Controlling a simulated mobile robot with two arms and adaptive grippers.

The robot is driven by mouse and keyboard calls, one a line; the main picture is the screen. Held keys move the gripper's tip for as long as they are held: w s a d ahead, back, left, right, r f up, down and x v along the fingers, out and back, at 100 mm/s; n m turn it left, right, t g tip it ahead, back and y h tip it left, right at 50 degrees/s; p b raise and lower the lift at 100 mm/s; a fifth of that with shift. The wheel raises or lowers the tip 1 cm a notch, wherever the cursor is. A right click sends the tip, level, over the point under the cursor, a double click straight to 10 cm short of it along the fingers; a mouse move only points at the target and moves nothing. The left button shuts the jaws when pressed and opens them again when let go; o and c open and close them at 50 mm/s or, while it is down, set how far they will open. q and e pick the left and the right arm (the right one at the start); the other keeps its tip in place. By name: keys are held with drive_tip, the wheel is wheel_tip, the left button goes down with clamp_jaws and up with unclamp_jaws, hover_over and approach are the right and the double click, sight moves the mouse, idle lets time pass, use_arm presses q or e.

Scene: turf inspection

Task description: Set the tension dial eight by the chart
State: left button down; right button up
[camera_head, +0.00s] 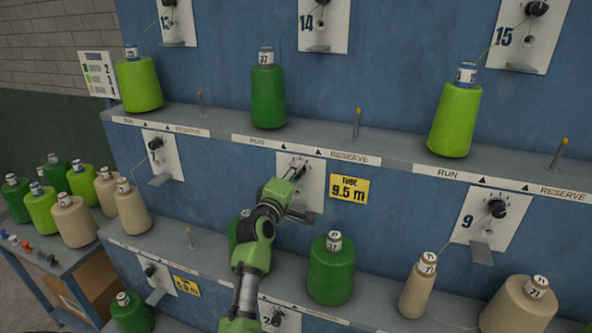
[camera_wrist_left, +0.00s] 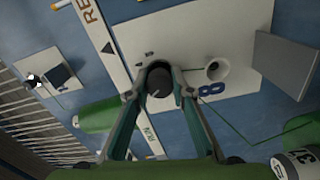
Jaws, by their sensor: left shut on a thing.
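The tension dial of panel eight is a dark round knob (camera_wrist_left: 158,84) on a white plate (camera_wrist_left: 245,40) marked 8 in the left wrist view. My left gripper (camera_head: 297,172) is shut on this knob, one finger on each side; a pale line shows on the knob's face. My right gripper is not in view.
A yellow "TUBE 9.5 m" tag (camera_head: 349,189) hangs right of the plate. A green spool (camera_head: 331,270) stands below it. Shelf edges with thin pegs run above and below. Dial nine (camera_head: 497,208) is at the right. A side table (camera_head: 60,250) carries several spools.

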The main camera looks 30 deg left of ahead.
use_arm(q)
drive_tip(key=shift+n, duration=0.7)
drive_tip(key=c, duration=1.8)
unclamp_jaws()
drive_tip(key=shift+o, duration=0.2)
drive_tip(key=shift+s, duration=0.1)
drive_tip(key=v, duration=1.1)
drive_tip(key=shift+s, duration=0.4)
